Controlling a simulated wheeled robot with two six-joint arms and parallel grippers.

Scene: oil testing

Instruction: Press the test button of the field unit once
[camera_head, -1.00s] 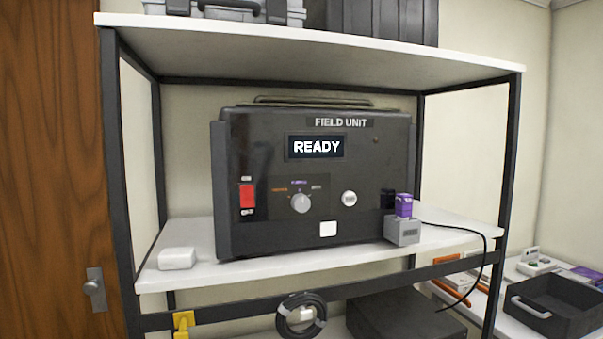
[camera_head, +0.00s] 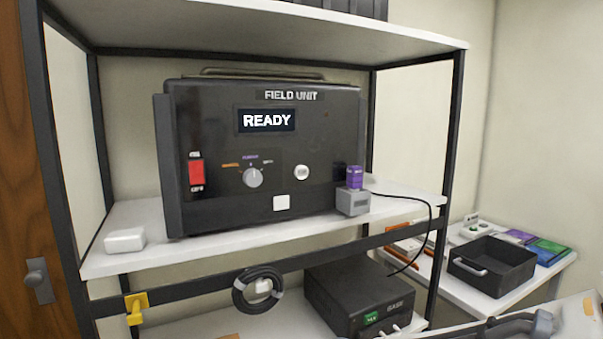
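The black field unit (camera_head: 225,150) stands upright on the white middle shelf of a rack. Its display (camera_head: 266,120) reads READY. A round white button (camera_head: 301,172) with small lettering, too blurred to read, sits right of a grey selector knob (camera_head: 254,178). A red rocker switch (camera_head: 196,172) is at the front's left. A white square (camera_head: 281,202) is low on the front. A grey block (camera_head: 352,202) with a purple-capped piece (camera_head: 354,177) sits at the unit's lower right.
A small white box (camera_head: 124,240) lies on the shelf's left end. Below are a coiled black cable (camera_head: 258,290), a yellow piece (camera_head: 136,301) and a dark box (camera_head: 358,295). A black bin (camera_head: 492,265) stands on a side table. Dark rack posts flank the shelf.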

